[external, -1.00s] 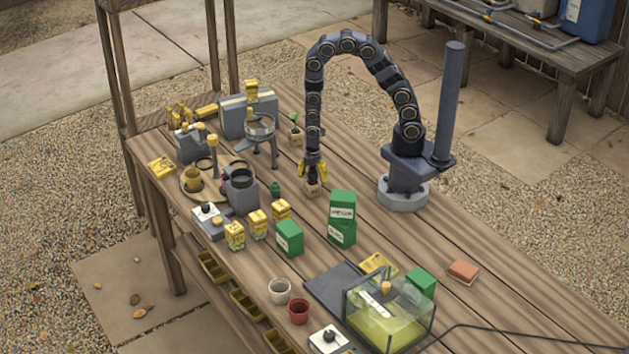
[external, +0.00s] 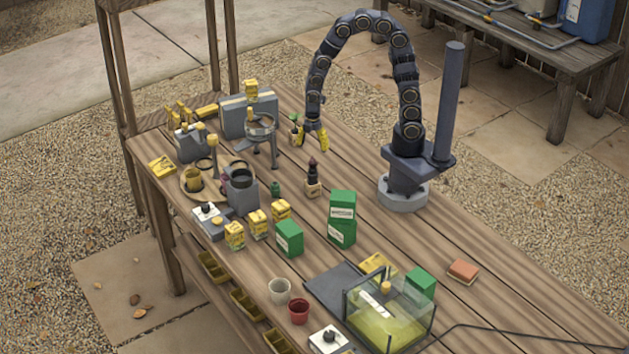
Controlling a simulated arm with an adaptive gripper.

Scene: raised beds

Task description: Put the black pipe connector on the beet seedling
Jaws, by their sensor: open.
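My gripper (external: 316,140), with yellow fingers, is open and points down beside a small pale pot with a green seedling (external: 294,119). I cannot tell whether it touches that pot. In front of it stands a small tan pot (external: 312,189) with a dark, purplish-black upright shape (external: 312,170) on top. The shape may be the beet seedling, with or without the black pipe connector on it; it is too small to tell them apart. My gripper is behind this pot and apart from it.
A ring stand (external: 261,127) and a grey box with a round opening (external: 241,188) stand left. Green boxes (external: 342,218) are in front, with a glass tank (external: 390,315) at the front right. The planks between the tan pot and my base are clear.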

